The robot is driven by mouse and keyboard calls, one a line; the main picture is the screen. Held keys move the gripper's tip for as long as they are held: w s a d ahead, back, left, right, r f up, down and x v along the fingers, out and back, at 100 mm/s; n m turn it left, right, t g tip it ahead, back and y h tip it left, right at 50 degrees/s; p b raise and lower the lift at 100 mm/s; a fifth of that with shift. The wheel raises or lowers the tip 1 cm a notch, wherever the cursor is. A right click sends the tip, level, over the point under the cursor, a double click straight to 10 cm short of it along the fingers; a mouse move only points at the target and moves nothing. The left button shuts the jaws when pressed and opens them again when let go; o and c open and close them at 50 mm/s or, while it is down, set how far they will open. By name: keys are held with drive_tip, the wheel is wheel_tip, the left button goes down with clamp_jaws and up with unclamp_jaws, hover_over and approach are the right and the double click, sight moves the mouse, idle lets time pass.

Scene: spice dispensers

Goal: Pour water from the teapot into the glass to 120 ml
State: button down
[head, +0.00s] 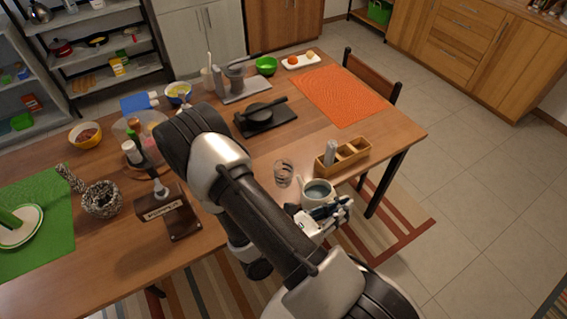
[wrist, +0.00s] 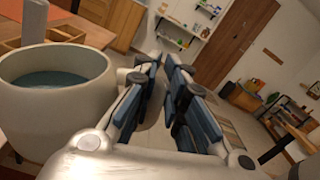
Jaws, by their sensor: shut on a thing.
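The teapot (head: 308,197) is a pale, open-topped pot with dark bluish water in it, at the front right edge of the table. It also fills the left of the wrist view (wrist: 48,112), looking roughly upright with the water surface below its rim. My gripper (head: 328,210) is at its right side, shut on the teapot, with the fingers (wrist: 168,88) around a pale part beside the wall that looks like the handle. The fingers partly hide this part. The clear glass (head: 283,173) stands on the table just left of the teapot; its fill level is hard to tell.
A wooden box (head: 342,158) with compartments and a grey shaker stands just behind the teapot. A black pan (head: 259,115) on a dark board lies farther back. A wooden stand (head: 168,213) is left of my arm. An orange mat (head: 340,95) lies bare at the back right.

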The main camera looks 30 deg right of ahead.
drive_tip(key=shift+w+a+r+n+p, duration=0.15)
drive_tip(key=shift+w+r+n+p, duration=0.95)
drive_tip(key=shift+r, duration=0.3)
drive_tip(key=shift+w+r, duration=0.1)
drive_tip(key=shift+w, duration=0.05)
drive_tip(key=shift+w+r, duration=0.2)
drive_tip(key=shift+w, duration=0.05)
drive_tip(key=shift+w+a+r+n+h+p, duration=0.15)
drive_tip(key=shift+w+r+n+p, duration=0.45)
drive_tip(key=shift+w, duration=0.1)
drive_tip(key=shift+w+a+r+n+h+p, duration=0.15)
drive_tip(key=shift+w+r+n+p, duration=0.4)
drive_tip(key=shift+w, duration=0.1)
idle(2.2)
